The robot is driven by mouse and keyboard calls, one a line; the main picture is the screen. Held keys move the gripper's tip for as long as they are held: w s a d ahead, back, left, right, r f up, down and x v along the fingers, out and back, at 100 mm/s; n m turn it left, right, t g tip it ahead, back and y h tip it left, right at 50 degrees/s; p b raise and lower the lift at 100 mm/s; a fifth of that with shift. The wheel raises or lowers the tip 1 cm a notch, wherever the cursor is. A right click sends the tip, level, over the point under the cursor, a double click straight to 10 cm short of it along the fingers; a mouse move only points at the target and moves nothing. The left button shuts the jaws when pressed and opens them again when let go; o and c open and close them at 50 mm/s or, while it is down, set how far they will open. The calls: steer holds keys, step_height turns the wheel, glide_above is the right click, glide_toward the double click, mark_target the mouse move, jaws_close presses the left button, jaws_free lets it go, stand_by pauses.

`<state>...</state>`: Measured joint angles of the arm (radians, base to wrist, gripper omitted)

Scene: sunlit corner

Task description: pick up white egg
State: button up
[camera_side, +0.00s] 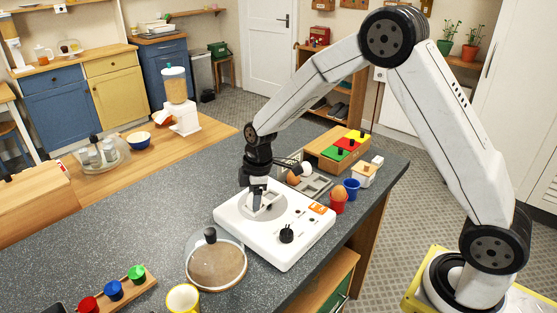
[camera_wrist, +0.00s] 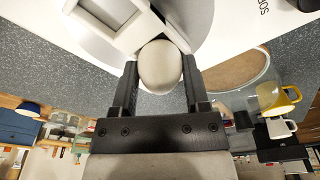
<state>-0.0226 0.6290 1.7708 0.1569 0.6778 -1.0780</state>
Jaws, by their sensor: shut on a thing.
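The white egg (camera_wrist: 160,66) sits between the two black fingers of my gripper (camera_wrist: 160,80) in the wrist view, and the fingers are shut on it. In the side view my gripper (camera_side: 262,203) points down over a white appliance (camera_side: 302,232) with a black dial. The held egg is mostly hidden by the fingers there. A pale square frame (camera_wrist: 112,14) on the appliance lies right by the egg; I cannot tell whether they touch. Another white egg (camera_side: 306,168) and a brown egg (camera_side: 293,179) are at the grey tray (camera_side: 318,185) behind the appliance.
A brown egg (camera_side: 339,192) stands in a red cup (camera_side: 337,206), beside a blue cup (camera_side: 352,187). A glass lid (camera_side: 214,266) with a black knob and a yellow mug (camera_side: 183,299) are at the front.

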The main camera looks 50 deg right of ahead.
steer(key=shift+r, duration=0.8)
steer(key=s+r, duration=1.1)
steer(key=s, duration=0.3)
steer(key=shift+d+r, duration=0.2)
steer(key=shift+d, duration=0.15)
steer(key=shift+d, duration=0.1)
